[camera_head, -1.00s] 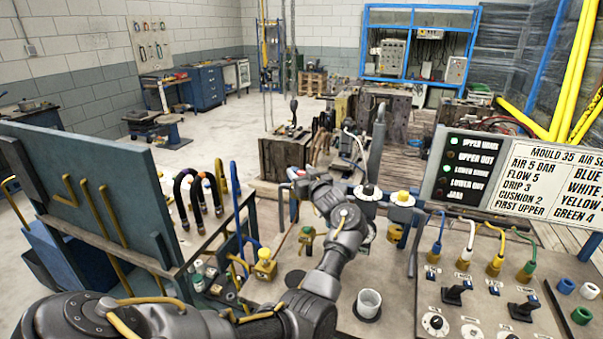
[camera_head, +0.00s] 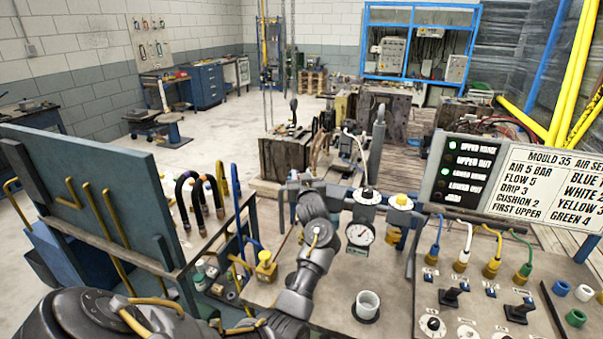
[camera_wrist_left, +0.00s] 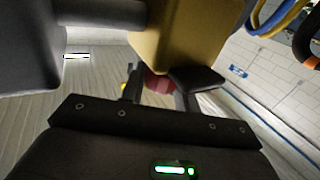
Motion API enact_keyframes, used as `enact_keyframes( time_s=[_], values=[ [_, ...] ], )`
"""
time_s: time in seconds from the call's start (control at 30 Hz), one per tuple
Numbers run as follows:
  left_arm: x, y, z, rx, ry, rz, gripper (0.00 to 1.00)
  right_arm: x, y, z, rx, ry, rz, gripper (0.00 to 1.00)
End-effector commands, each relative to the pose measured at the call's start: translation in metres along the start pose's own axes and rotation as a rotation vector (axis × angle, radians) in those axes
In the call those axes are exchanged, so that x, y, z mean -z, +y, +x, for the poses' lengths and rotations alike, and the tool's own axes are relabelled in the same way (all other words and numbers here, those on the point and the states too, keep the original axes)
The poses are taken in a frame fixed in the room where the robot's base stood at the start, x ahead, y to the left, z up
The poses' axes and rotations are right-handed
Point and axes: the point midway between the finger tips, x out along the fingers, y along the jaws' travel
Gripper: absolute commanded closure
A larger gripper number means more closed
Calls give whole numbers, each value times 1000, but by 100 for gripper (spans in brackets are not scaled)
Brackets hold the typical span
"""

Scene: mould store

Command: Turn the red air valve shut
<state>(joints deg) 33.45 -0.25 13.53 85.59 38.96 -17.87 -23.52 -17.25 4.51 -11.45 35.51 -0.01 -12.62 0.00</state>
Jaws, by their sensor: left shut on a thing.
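The red air valve (camera_wrist_left: 157,82) shows as a small dark red part between the fingers in the left wrist view, just below a brass-yellow body (camera_wrist_left: 185,35). My left gripper (camera_wrist_left: 160,88) is shut on it. In the head view my left gripper (camera_head: 298,182) is at the far edge of the bench, left of the white-topped regulator (camera_head: 366,196). The valve is hidden behind my wrist there, and I cannot tell the handle's angle. My right gripper is not in view.
A pressure gauge (camera_head: 360,234) and a yellow-topped regulator (camera_head: 400,204) stand right of my arm. A white cup (camera_head: 367,303) stands on the bench. A yellow fitting (camera_head: 265,264) is left of my forearm. A control panel with hoses (camera_head: 470,305) fills the right.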

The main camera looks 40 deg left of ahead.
Motion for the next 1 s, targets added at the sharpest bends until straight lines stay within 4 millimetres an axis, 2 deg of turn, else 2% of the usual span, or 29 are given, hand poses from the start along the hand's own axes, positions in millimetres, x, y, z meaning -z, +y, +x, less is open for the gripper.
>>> enact_keyframes(
  time_s=[0.07, 0.8, 1.0],
  values=[
    [0, -3, 0, -71, -1, 6, 92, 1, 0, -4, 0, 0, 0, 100],
    [-1, -4, 2, -771, -4, 7, 92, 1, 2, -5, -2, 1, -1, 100],
    [-2, -4, 3, -953, -4, 4, 92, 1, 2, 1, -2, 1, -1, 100]
  ],
)
